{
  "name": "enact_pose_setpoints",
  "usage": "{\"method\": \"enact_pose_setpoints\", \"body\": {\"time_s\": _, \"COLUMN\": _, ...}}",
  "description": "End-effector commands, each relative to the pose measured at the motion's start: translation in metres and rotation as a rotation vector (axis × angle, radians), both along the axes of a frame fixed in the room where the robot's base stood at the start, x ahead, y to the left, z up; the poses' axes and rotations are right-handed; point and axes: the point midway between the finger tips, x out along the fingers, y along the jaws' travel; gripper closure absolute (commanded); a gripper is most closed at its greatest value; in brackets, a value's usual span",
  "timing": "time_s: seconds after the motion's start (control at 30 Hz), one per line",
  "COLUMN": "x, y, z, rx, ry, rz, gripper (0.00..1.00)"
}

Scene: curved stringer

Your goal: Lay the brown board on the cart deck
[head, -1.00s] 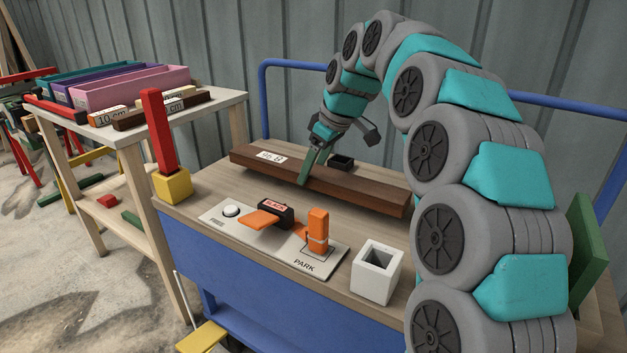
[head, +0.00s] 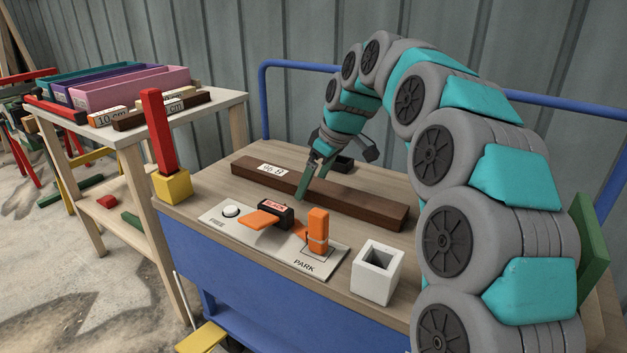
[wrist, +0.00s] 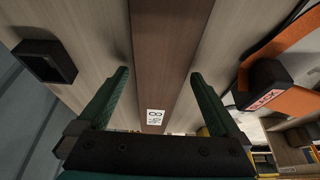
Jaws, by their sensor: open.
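The brown board (head: 355,201) lies lengthwise across the cart deck (head: 216,190), flat on it as far as I can see, with a white label near its left end. My gripper (head: 305,190) is over the board's middle, reaching down from behind. The wrist view shows the board (wrist: 172,40) running between the two green fingers of my gripper (wrist: 159,74), with a gap on each side. The fingers are open and hold nothing. My fingers hide a small part of the board in the head view.
A FREE/PARK panel with an orange lever (head: 318,230) and black block (head: 276,214) lies in front of the board. A white square holder (head: 377,272), a red post in a yellow base (head: 171,186) and a black box (head: 343,163) stand around it. A side table (head: 225,102) holds bins.

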Motion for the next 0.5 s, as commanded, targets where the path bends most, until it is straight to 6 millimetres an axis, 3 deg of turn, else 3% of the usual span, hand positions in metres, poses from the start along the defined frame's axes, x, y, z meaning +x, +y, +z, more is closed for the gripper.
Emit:
{"method": "enact_pose_setpoints", "body": {"time_s": 0.27, "x": -0.001, "y": -0.002, "z": 0.009, "rx": 0.001, "ry": -0.003, "rz": -0.001, "gripper": 0.0}}
{"method": "enact_pose_setpoints", "body": {"time_s": 0.5, "x": -0.01, "y": -0.017, "z": 0.052, "rx": 0.001, "ry": -0.006, "rz": -0.002, "gripper": 0.0}}
